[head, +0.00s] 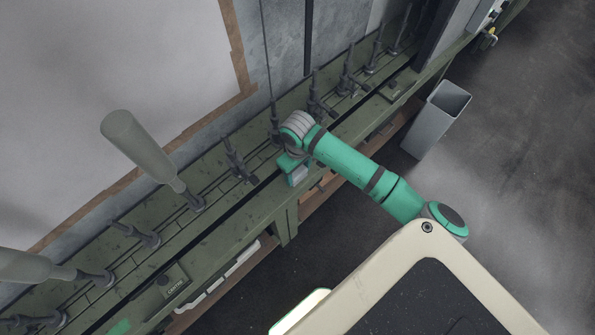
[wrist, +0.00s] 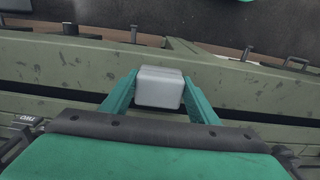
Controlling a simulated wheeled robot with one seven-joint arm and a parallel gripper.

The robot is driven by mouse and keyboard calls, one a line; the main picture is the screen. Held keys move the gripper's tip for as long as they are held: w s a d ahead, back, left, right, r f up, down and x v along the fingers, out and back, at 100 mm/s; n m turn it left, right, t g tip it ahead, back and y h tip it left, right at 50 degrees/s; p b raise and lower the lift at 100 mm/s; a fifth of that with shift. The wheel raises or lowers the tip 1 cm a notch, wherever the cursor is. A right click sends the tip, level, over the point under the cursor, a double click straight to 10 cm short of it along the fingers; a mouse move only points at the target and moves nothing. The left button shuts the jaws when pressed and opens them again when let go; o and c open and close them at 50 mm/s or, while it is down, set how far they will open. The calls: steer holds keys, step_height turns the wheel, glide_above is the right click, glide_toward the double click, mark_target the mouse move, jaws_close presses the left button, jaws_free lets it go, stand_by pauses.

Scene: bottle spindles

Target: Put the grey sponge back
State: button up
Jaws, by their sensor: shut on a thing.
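The grey sponge (wrist: 159,87) is a small pale block in the wrist view. My gripper (wrist: 160,92) is shut on it, with one teal finger on each side. In the head view my gripper (head: 290,170) is over the front part of the green bench (head: 235,215), and a small pale part of the sponge (head: 298,175) shows beside it. Below the sponge in the wrist view are the bench's green surface and a dark gap. I cannot tell whether the sponge touches the bench.
A row of dark spindles (head: 238,163) stands along the bench. Pale bottles (head: 145,152) are on some at the left. A grey bin (head: 436,118) stands on the floor at the right. A brown lower shelf (head: 235,268) runs under the bench's front edge.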

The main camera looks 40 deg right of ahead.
mark_target(298, 172)
steer(key=shift+f, duration=0.15)
steer(key=o, duration=1)
step_height(298, 172, up, 12)
steer(key=shift+r, duration=0.2)
steer(key=shift+w+a, duration=0.1)
